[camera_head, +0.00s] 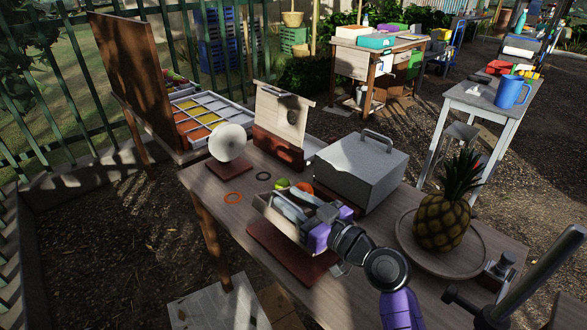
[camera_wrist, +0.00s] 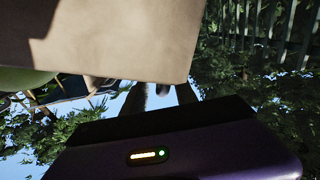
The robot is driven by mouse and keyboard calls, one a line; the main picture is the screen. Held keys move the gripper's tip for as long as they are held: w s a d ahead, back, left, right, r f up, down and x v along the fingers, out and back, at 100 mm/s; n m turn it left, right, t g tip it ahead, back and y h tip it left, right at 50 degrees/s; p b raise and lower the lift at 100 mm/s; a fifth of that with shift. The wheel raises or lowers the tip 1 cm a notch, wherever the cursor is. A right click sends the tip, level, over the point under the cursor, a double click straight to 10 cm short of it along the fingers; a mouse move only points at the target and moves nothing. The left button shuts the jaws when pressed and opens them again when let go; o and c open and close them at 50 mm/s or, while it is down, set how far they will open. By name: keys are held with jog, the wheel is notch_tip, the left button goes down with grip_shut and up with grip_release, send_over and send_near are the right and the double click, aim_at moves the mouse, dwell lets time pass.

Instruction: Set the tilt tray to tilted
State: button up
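The tilt tray appears to be the shallow pale wooden tray (camera_head: 272,212) above a red-brown base (camera_head: 290,252) on the near table. A green fruit and an orange fruit show at its far end. My gripper (camera_head: 302,203) is at the tray's near right side, overlapping it in the head view. In the wrist view a large pale panel (camera_wrist: 120,35), likely the tray, fills the top and partly covers the dark fingers (camera_wrist: 160,96). The finger gap, any contact and the tray's exact angle are unclear.
A grey metal box with a handle (camera_head: 360,170) stands just behind my gripper. A pineapple (camera_head: 442,218) sits on a round board (camera_head: 470,262) at right. A white disc on a stand (camera_head: 228,142), an upright wooden board (camera_head: 283,118) and two rings lie left and behind.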

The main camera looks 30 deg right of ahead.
notch_tip(320, 180, up, 19)
jog(key=p, duration=0.1)
jog(key=shift+p, duration=0.3)
dwell(0.5)
